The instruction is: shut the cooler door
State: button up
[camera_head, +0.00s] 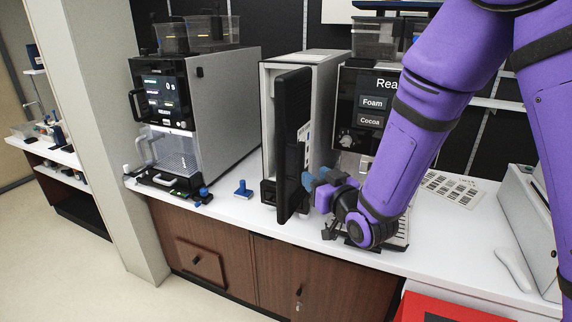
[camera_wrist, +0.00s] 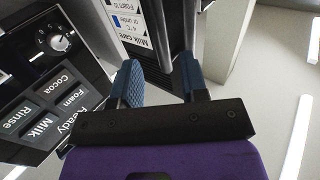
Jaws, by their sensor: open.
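The cooler (camera_head: 313,72) is a narrow grey cabinet on the white counter. Its black door (camera_head: 292,145) stands open, swung out toward the front of the counter. My gripper (camera_head: 316,182), with blue fingers, is at the right, inner side of the door, low down near its free edge; I cannot tell if it touches. In the wrist view my gripper (camera_wrist: 162,82) has its two blue fingers apart with nothing between them. The door's inner side with a white milk label (camera_wrist: 130,25) shows just beyond them. My arm hides part of the counter and machine.
A coffee machine (camera_head: 362,110) with Foam and Cocoa buttons stands right of the cooler; its panel fills the left of the wrist view. Another black machine (camera_head: 165,95) stands left. A small blue tool (camera_head: 243,189) lies on the counter (camera_head: 226,208) between. A red box (camera_head: 450,308) is at lower right.

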aim_at(286, 163)
jog(key=x, duration=0.6)
jog(key=shift+w+a, duration=0.2)
jog(key=shift+w, duration=0.15)
jog(key=shift+c, duration=0.9)
grip_shut()
jog(key=shift+w+a, duration=0.2)
jog(key=shift+a, duration=0.5)
jog(key=shift+w+a, duration=0.2)
jog(key=shift+a, duration=0.55)
jog(key=shift+w+a, duration=0.2)
jog(key=shift+a, duration=0.5)
jog(key=shift+w+a, duration=0.5)
jog(key=shift+a, duration=0.4)
jog(key=shift+w+a, duration=0.3)
jog(key=shift+a, duration=0.25)
jog(key=shift+w+a, duration=0.3)
jog(key=shift+a, duration=0.2)
